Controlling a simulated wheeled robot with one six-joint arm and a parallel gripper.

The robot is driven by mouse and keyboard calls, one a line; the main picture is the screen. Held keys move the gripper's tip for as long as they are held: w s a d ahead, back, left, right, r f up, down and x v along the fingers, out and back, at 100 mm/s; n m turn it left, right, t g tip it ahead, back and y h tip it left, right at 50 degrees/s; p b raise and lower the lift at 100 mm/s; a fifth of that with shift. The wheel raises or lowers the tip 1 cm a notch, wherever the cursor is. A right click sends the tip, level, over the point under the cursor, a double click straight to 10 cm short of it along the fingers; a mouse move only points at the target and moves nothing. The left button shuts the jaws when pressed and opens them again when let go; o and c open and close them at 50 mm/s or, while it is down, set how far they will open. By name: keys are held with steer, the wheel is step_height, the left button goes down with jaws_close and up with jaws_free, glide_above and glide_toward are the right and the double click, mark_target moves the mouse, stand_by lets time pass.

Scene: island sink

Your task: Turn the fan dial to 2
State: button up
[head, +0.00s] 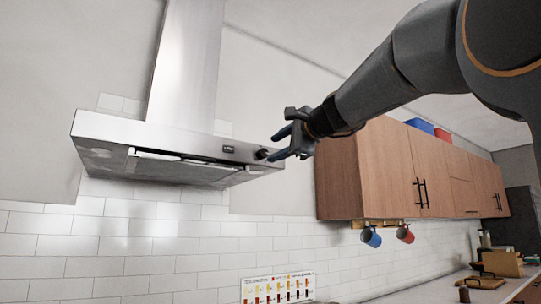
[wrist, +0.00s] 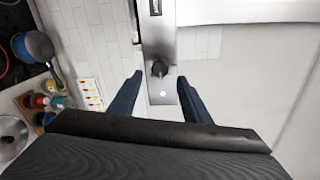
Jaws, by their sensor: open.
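The range hood (head: 180,145) is a steel hood on the tiled wall, with a chimney above it. The fan dial (head: 263,153) is a small dark knob at the right end of its front face. It also shows in the wrist view (wrist: 159,68), a little beyond the fingertips and between their lines. My gripper (head: 280,143) is at the right end of the hood, its blue fingers apart. In the wrist view my gripper (wrist: 159,75) is open and empty, and a small lit spot (wrist: 163,94) lies beside the dial. The dial's number marks are too small to read.
Wooden wall cabinets (head: 390,165) stand close to the right of the hood, with blue and red mugs (head: 371,237) hanging below. A dark switch panel (head: 229,149) is left of the dial. A pan (wrist: 40,46) and stovetop lie far below.

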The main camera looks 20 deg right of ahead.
steer(key=shift+b+v, duration=0.35)
steer(key=shift+v, duration=1.3)
step_height(320, 180, down, 41)
steer(key=a+n+g+h, duration=0.2)
steer(key=n+g, duration=0.4)
steer(key=g, duration=0.2)
steer(key=s+a+f+n+g+h, duration=0.1)
steer(key=s+f+n+g, duration=0.15)
steer(key=s+f, duration=0.55)
steer(key=s+a+f+n+g+h, duration=0.1)
steer(key=s+f+n+g, duration=0.2)
steer(key=f, duration=0.8)
steer(key=s+d+f+n+g+h, duration=0.1)
steer(key=s+f+n+g, duration=0.2)
steer(key=s+f, duration=0.9)
steer(key=s+n, duration=0.2)
steer(key=s, duration=0.2)
steer(key=shift+f, duration=0.4)
steer(key=shift+d+n, duration=0.1)
steer(key=shift+n, duration=0.15)
